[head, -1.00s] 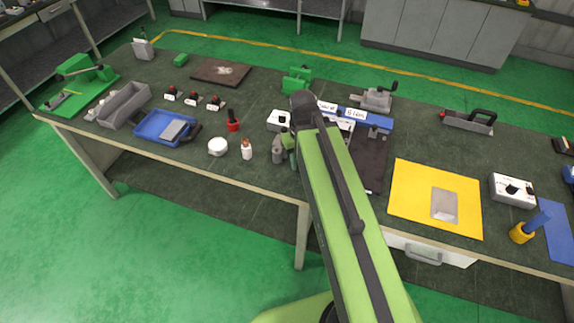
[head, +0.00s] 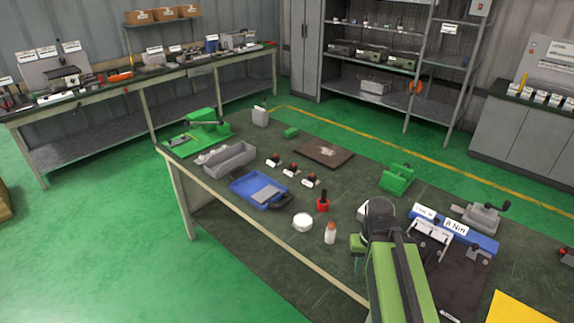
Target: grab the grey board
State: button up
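A flat grey board (head: 267,196) lies in a shallow blue tray (head: 241,187) near the front edge of the dark bench, left of centre. A dark handle-like piece sits at the tray's right end. My gripper (head: 357,246) is partly in view, low at the right of the picture, in front of my arm's dark joint. It is well to the right of the tray and apart from it. Its fingers are mostly hidden, so I cannot tell whether it is open or shut.
A white round pot (head: 303,222), a white bottle (head: 330,234) and a red-topped tool (head: 323,202) stand between tray and gripper. A grey bin (head: 229,159) is behind the tray. A brown plate (head: 324,153) lies farther back. Green floor in front is free.

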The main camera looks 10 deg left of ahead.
aim_at(267, 194)
jog(key=z, duration=0.05)
jog(key=k, duration=0.65)
jog(key=u, duration=0.45)
jog(key=i, duration=1.05)
jog(key=u, duration=1.15)
jog(key=i, duration=1.4)
jog(key=u, duration=0.25)
